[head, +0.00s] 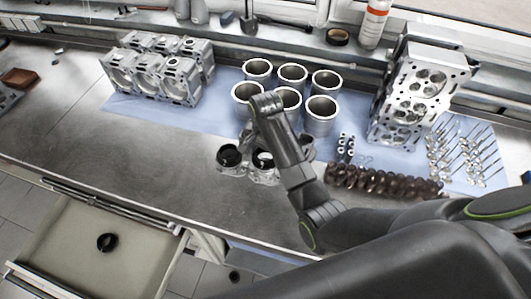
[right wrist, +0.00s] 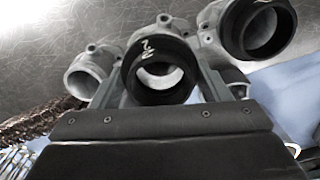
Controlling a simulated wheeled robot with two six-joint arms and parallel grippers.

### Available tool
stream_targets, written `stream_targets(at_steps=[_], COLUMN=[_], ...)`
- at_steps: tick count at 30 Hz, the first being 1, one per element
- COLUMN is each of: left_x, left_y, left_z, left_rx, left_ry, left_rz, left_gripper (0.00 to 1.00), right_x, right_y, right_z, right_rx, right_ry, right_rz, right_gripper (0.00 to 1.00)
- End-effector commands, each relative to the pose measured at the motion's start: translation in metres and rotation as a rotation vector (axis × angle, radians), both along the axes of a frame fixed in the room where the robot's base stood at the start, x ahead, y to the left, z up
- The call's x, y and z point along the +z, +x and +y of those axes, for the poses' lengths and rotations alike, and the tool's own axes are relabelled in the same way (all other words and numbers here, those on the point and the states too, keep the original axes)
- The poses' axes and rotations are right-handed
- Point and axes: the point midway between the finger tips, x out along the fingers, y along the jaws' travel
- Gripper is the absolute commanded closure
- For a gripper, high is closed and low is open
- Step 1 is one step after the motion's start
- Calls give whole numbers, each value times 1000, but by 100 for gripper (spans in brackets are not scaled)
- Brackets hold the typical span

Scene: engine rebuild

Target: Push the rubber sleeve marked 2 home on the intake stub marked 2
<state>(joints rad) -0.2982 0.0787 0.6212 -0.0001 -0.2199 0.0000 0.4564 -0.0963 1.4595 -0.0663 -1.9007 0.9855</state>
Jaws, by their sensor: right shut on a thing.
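The rubber sleeve marked 2 (right wrist: 150,85) is a black ring with a pale mark, at the middle stub of the grey intake part (right wrist: 112,95) in the right wrist view. How far it sits over the stub marked 2 I cannot tell. In the head view the sleeve (head: 262,158) is partly behind my arm. Another black sleeve (right wrist: 262,28) is on the neighbouring stub to the right. The stub on the left (right wrist: 85,75) is bare. My left gripper is out of view.
Several cylinder liners (head: 257,70) stand just behind the intake part. A cylinder head (head: 415,90), valves (head: 462,150) and dark camshafts (head: 385,182) lie to the right. An open drawer (head: 60,270) at lower left holds a black ring (head: 106,242).

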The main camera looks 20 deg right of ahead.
Motion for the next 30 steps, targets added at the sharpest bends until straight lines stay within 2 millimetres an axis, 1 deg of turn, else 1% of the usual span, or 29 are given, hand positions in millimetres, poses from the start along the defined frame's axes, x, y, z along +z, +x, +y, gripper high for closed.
stream_targets(at_steps=[30], left_x=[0], left_y=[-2], left_z=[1], left_rx=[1], left_ry=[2], left_rz=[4], left_gripper=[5], right_x=[-12], right_y=[0], right_z=[0], right_rx=[0], right_ry=[0], right_rz=[0], right_gripper=[53])
